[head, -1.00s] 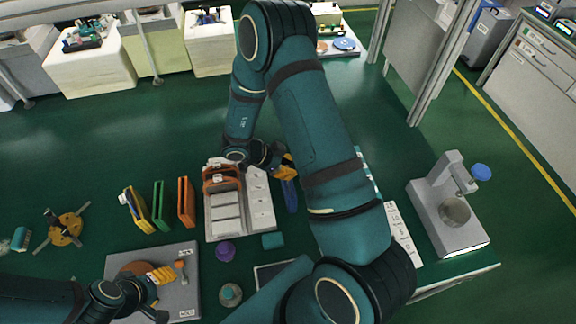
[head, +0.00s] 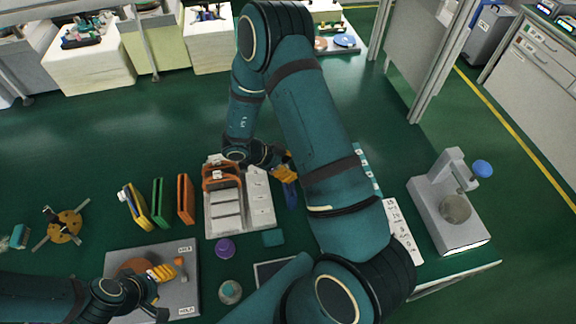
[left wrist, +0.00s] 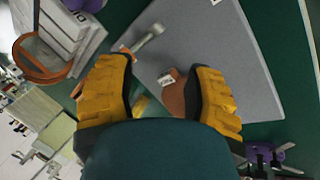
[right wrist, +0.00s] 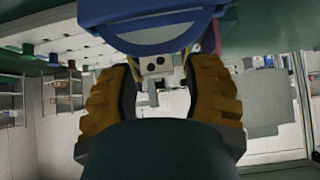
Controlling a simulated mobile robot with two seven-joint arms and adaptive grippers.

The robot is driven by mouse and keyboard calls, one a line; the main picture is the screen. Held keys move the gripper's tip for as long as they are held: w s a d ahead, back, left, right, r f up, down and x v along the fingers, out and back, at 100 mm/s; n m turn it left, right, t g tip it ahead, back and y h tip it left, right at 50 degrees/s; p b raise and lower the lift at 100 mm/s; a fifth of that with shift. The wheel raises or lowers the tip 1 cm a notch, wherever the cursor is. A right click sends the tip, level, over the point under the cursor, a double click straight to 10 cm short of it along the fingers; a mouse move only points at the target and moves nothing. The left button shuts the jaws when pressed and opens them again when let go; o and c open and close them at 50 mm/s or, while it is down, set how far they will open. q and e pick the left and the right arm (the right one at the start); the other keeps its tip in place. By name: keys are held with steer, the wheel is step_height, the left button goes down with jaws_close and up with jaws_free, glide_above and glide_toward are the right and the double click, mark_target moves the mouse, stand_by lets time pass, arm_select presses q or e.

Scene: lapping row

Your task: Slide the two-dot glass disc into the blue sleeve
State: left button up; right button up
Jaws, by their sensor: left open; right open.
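In the head view my right gripper (head: 284,173) is beside the blue sleeve (head: 291,195), at the right of the white rack. In the right wrist view the blue sleeve (right wrist: 150,22) fills the top, just beyond the open fingers (right wrist: 160,95). A pale tag with two dark dots (right wrist: 158,66) shows between those fingers, below the blue; the glass of its disc is not clearly visible. I cannot tell whether the disc is inside the sleeve. My left gripper (head: 162,272) is open over the grey pad; it also shows in the left wrist view (left wrist: 160,85).
The grey pad (head: 187,290) has a brownish disc (head: 133,267) and a small orange-ended tool (head: 180,265). The white rack (head: 262,212) holds orange-framed pieces (head: 220,180). Yellow, green (head: 159,203) and orange (head: 186,200) sleeves stand left of it. A purple knob (head: 225,248) is in front.

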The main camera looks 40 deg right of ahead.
steer(key=v, duration=1.2)
stand_by(0.3)
